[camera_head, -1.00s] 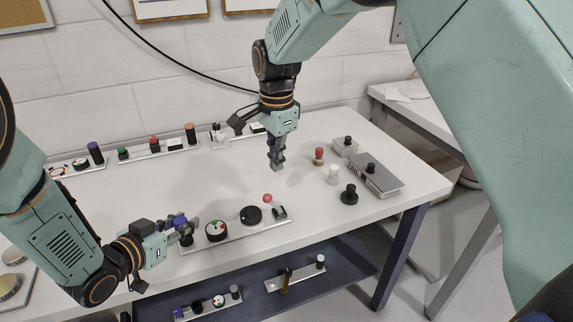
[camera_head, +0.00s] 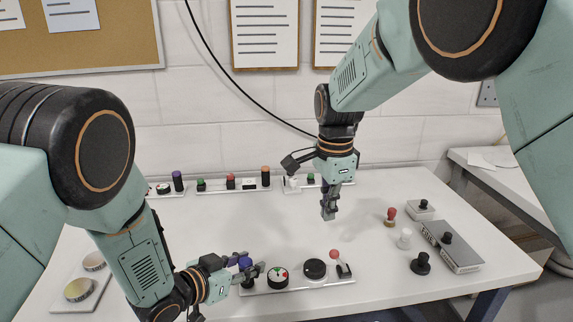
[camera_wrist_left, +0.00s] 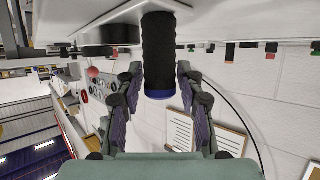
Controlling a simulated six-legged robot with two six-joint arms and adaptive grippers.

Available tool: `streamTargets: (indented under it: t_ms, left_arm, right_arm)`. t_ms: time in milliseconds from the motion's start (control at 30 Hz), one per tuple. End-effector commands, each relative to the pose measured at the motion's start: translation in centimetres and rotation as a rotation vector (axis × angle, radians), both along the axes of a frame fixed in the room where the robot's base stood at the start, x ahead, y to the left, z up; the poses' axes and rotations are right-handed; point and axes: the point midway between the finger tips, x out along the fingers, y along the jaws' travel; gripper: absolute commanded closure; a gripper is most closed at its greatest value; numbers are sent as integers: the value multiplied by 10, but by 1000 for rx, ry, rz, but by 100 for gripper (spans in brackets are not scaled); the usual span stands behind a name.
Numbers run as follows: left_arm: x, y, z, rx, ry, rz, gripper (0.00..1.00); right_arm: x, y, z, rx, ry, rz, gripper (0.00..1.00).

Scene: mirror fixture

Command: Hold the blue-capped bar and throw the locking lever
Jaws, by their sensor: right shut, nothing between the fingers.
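The blue-capped bar (camera_head: 245,263) stands upright at the left end of a pale fixture plate (camera_head: 300,284) near the table's front edge. My left gripper (camera_head: 252,270) has its fingers on both sides of the bar. In the left wrist view, the black ribbed bar (camera_wrist_left: 159,55) with its blue end lies between the fingers, which appear to touch it. The locking lever with a red ball (camera_head: 334,254) is at the plate's right end. My right gripper (camera_head: 329,213) is shut and empty, above the table behind the lever, apart from it.
A dial with red and green marks (camera_head: 278,277) and a black round knob (camera_head: 315,269) sit between bar and lever. Right of them stand a red-topped peg (camera_head: 390,216), white peg (camera_head: 404,238), black knob (camera_head: 420,264) and grey block (camera_head: 455,248). More fixtures line the back.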

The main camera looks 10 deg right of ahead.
Motion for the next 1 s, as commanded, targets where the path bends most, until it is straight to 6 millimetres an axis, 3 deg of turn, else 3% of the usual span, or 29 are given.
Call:
streamTargets:
  t_ms: [167,567,1000]
  left_arm:
    - [0,0,0,0,0,0,46]
    - [-5,6,3,1,1,2,46]
    - [-59,59,35,-2,2,6,46]
  right_arm:
    - [0,0,0,0,0,0,100]
    - [0,0,0,0,0,0,100]
    - [0,0,0,0,0,0,100]
